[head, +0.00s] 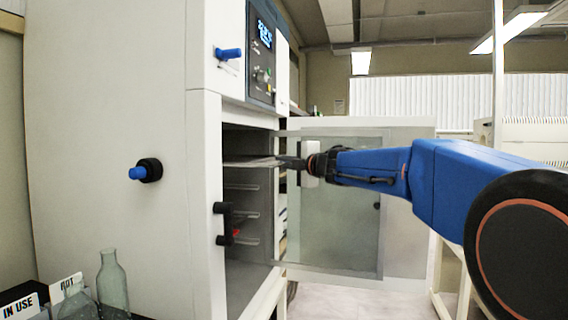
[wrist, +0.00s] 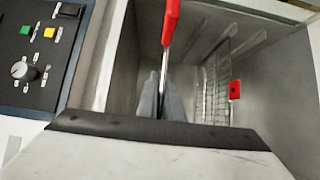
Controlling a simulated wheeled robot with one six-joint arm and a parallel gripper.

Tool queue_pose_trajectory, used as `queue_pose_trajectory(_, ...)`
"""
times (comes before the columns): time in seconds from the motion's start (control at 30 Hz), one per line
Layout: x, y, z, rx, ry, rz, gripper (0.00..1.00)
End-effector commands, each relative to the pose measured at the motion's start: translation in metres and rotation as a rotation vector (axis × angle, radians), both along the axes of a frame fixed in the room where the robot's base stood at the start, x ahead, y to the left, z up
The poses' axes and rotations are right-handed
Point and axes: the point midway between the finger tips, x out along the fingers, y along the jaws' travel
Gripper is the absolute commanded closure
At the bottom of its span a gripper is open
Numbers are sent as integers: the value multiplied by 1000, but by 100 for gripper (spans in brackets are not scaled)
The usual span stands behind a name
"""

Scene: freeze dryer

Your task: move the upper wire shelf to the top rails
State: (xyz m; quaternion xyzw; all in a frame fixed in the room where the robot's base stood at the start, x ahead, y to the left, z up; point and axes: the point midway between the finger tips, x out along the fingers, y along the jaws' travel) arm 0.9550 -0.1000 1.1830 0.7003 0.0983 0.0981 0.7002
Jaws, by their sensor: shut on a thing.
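The upper wire shelf (head: 250,162) is at the upper part of the freeze dryer's open chamber, roughly level in the head view. My gripper (head: 281,161) is shut on its front edge at the chamber mouth. In the wrist view, the gripper (wrist: 161,95) closes on the shelf, seen nearly edge-on, with its red tab (wrist: 171,22) showing. Most of the shelf is hidden by the fingers and chamber wall, and I cannot tell whether it rests on rails. Side rails (head: 243,187) show below it.
A lower wire shelf (wrist: 213,85) with a red tab (wrist: 235,90) sits deeper in the chamber. The glazed door (head: 335,205) stands open behind my arm. The control panel (head: 262,55) is above the opening. Glass bottles (head: 114,285) stand at front left.

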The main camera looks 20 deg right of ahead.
Motion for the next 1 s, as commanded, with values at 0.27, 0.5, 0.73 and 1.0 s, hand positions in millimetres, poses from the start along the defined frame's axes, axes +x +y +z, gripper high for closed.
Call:
queue_pose_trajectory(0.27, 0, 0, -3, 1, -2, 0, 100)
queue_pose_trajectory(0.5, 0, 0, -8, 1, -2, 0, 100)
queue_pose_trajectory(0.73, 0, 0, -9, 1, -2, 0, 100)
queue_pose_trajectory(1.0, 6, 8, -9, 1, -2, 1, 100)
